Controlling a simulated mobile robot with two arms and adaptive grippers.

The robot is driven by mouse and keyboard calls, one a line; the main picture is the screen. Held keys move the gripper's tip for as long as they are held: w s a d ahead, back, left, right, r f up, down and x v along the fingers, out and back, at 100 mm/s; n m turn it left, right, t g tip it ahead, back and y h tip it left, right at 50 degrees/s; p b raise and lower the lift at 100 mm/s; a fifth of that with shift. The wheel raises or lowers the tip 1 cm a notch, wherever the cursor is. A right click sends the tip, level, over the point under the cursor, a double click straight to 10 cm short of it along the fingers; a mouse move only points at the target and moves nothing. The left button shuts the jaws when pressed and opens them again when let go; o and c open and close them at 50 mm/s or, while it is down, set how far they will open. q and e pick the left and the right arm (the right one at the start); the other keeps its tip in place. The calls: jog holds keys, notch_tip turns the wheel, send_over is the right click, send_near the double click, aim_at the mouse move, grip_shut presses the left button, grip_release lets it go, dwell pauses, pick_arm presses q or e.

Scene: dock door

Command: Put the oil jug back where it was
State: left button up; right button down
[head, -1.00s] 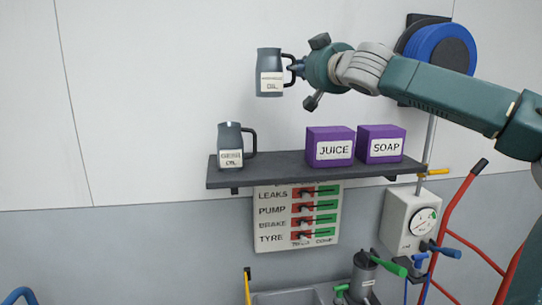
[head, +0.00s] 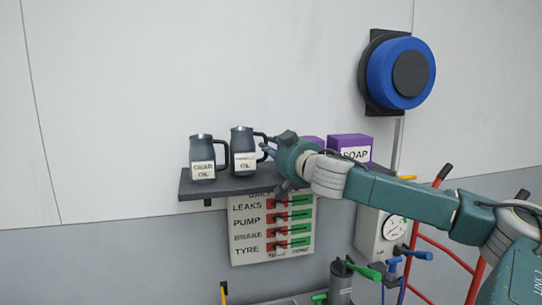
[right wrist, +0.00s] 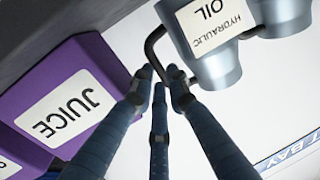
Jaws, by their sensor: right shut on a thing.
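The oil jug (head: 243,158) is grey with a white label; in the right wrist view the hydraulic oil jug (right wrist: 218,68) reads "HYDRAULIC OIL". My right gripper (head: 267,150) is shut on its handle, from the right side. The jug is upright at the shelf (head: 228,190), between the gear oil jug (head: 202,172) and the juice box. I cannot tell whether its base touches the shelf. In the right wrist view my right gripper's fingers (right wrist: 160,82) meet at the dark handle. My left gripper is not in view.
The purple juice box (right wrist: 75,95) is close beside my right fingers, mostly hidden in the head view. The purple soap box (head: 350,142) stands right of it. A switch panel (head: 270,255) hangs below the shelf. A blue reel (head: 385,75) is on the wall.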

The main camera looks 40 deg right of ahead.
jog(key=shift+w+d+f, duration=0.1)
jog(key=shift+w+f, duration=0.05)
jog(key=shift+f, duration=0.6)
jog(key=c, duration=1.7)
grip_release()
jog(key=shift+r, duration=0.1)
jog(key=b+v, duration=0.2)
jog(key=b, duration=0.1)
jog(key=b+v, duration=0.1)
jog(key=b, duration=0.1)
jog(key=shift+f, duration=0.3)
jog(key=b+v, duration=0.2)
jog(key=v, duration=0.2)
jog(key=b+v, duration=0.2)
jog(key=v, duration=0.3)
jog(key=shift+r+b, duration=0.25)
jog(key=shift+b, duration=0.05)
